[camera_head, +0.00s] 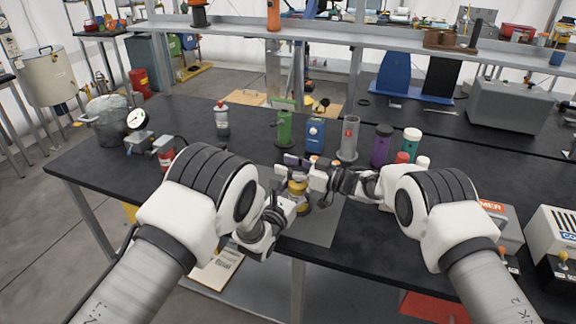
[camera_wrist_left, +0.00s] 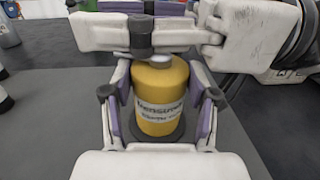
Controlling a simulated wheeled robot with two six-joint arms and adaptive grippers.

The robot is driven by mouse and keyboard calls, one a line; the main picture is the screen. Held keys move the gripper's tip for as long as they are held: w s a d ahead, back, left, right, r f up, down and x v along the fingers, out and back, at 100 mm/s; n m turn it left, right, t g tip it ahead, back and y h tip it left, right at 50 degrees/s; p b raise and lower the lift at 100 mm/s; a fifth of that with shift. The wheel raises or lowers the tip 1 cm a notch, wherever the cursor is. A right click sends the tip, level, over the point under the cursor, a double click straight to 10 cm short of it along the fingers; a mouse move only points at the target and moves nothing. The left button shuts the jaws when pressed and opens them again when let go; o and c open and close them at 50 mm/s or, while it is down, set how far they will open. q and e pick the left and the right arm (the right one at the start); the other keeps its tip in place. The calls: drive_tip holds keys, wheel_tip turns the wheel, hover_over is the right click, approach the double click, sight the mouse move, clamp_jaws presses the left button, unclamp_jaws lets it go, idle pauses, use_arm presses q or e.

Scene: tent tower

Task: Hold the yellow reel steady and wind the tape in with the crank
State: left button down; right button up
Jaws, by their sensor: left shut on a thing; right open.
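The yellow reel (camera_head: 298,187), an upright yellow cylinder with a dark base, stands on a grey mat (camera_head: 315,227) on the black table. It fills the middle of the left wrist view (camera_wrist_left: 160,98), with dark lettering on a pale label. My left gripper (camera_head: 289,201) is shut on it, purple-lined fingers on both sides (camera_wrist_left: 162,106). My right gripper (camera_head: 298,168) is open just above the reel's top; its fingers cross the upper left wrist view (camera_wrist_left: 158,32). A small pale cap shows on the reel's top. The crank and tape cannot be made out behind the right gripper.
Behind the reel stand a green device (camera_head: 285,130), a blue box (camera_head: 315,134), a grey cylinder (camera_head: 349,138) and a purple bottle (camera_head: 381,145). A spray can (camera_head: 222,119) and a gauge (camera_head: 137,119) stand left. The table is clear between them.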

clamp_jaws()
drive_tip(key=shift+w+r+m+t, duration=0.1)
drive_tip(key=shift+w+m+t, duration=0.05)
drive_tip(key=shift+m+t, duration=0.2)
drive_tip(key=shift+w+m+t+h, duration=0.1)
drive_tip(key=shift+m+t+h, duration=0.35)
drive_tip(key=shift+t+h, duration=0.25)
drive_tip(key=shift+w+d+m+t+h, duration=0.2)
drive_tip(key=shift+d+m+t+h, duration=0.2)
drive_tip(key=shift+m+t+h, duration=0.95)
drive_tip(key=shift+w+d+m+t+h, duration=0.15)
drive_tip(key=shift+d+m+t+h, duration=0.3)
drive_tip(key=shift+m+t+h, duration=0.95)
drive_tip(key=shift+w+d+m+t+h, duration=0.2)
drive_tip(key=shift+d+m+t+h, duration=0.2)
drive_tip(key=shift+m+t+h, duration=0.95)
drive_tip(key=shift+d+n+g+h, duration=0.1)
drive_tip(key=shift+n+g+h, duration=0.25)
drive_tip(key=shift+h, duration=0.15)
unclamp_jaws()
